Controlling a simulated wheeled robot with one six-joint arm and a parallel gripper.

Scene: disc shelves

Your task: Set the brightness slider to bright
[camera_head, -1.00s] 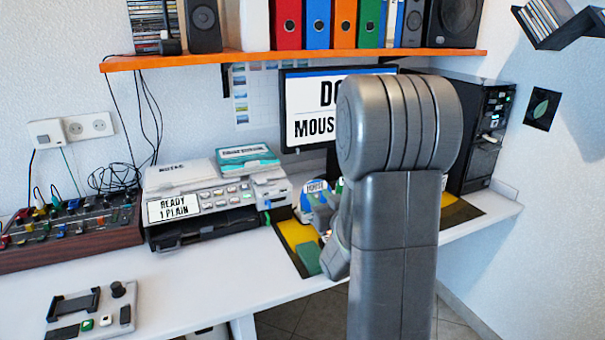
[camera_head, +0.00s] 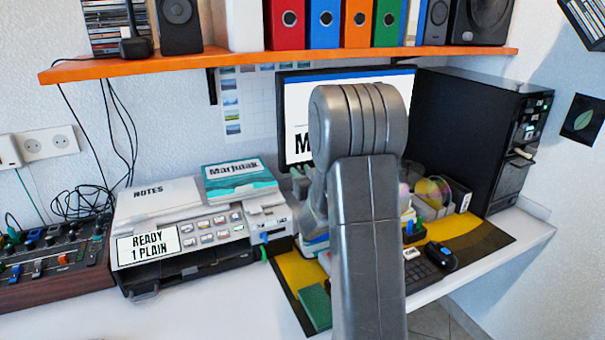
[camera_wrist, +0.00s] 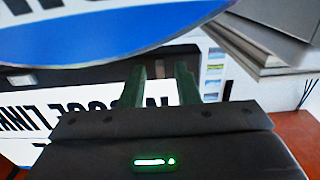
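I cannot make out a slider marked for brightness in the current views. A mixer-like panel (camera_head: 62,258) with coloured knobs or sliders is cut off at the left edge of the head view; its labels are too small to read. The monitor (camera_head: 297,108) stands behind my arm, which covers much of its screen. It also shows upside down in the wrist view (camera_wrist: 30,115), with large black text. My gripper (camera_wrist: 161,75) points toward that screen, its two green fingers apart and nothing visible between them. In the head view my arm hides the fingers.
A printer (camera_head: 195,240) carries a notes pad (camera_head: 155,200) and a teal book (camera_head: 240,182). An orange shelf (camera_head: 330,58) runs above the desk. A black computer tower (camera_head: 475,140) stands right. A mouse (camera_head: 441,256) lies on the yellow-black mat (camera_head: 470,243). A blue-and-white disc (camera_wrist: 120,35) hangs close in the wrist view.

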